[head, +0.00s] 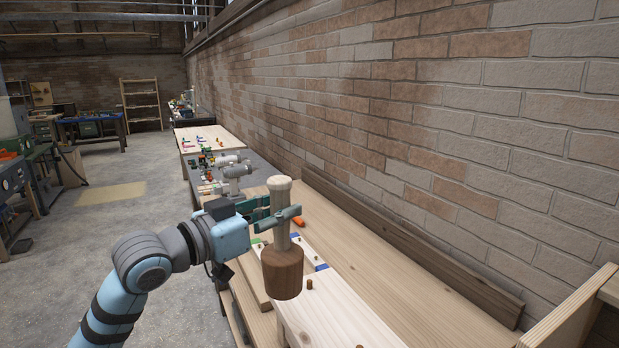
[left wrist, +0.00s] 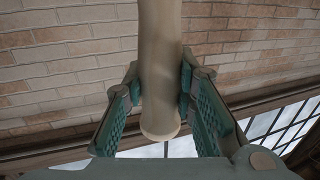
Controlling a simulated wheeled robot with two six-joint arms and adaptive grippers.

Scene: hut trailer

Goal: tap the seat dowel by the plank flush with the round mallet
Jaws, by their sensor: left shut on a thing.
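The round mallet (head: 282,273) hangs head down, with a dark brown round head and a pale handle. My left gripper (head: 276,215) is shut around the upper handle; the left wrist view shows the pale handle (left wrist: 160,60) between its green finger pads (left wrist: 160,100). The mallet head is in front of the pale wooden seat (head: 335,310) and hides part of it. A small brown dowel (head: 309,284) stands up from the seat just right of the head. Another dowel shows at the bottom edge (head: 360,346). A long dark plank (head: 415,242) leans along the brick wall. My right gripper is not in view.
The wooden bench (head: 390,300) runs along the brick wall, with bare room between seat and plank. An orange object (head: 298,221) lies beyond the mallet. A grey power tool (head: 236,177) and small items stand farther back. A wooden upright (head: 565,310) stands at right.

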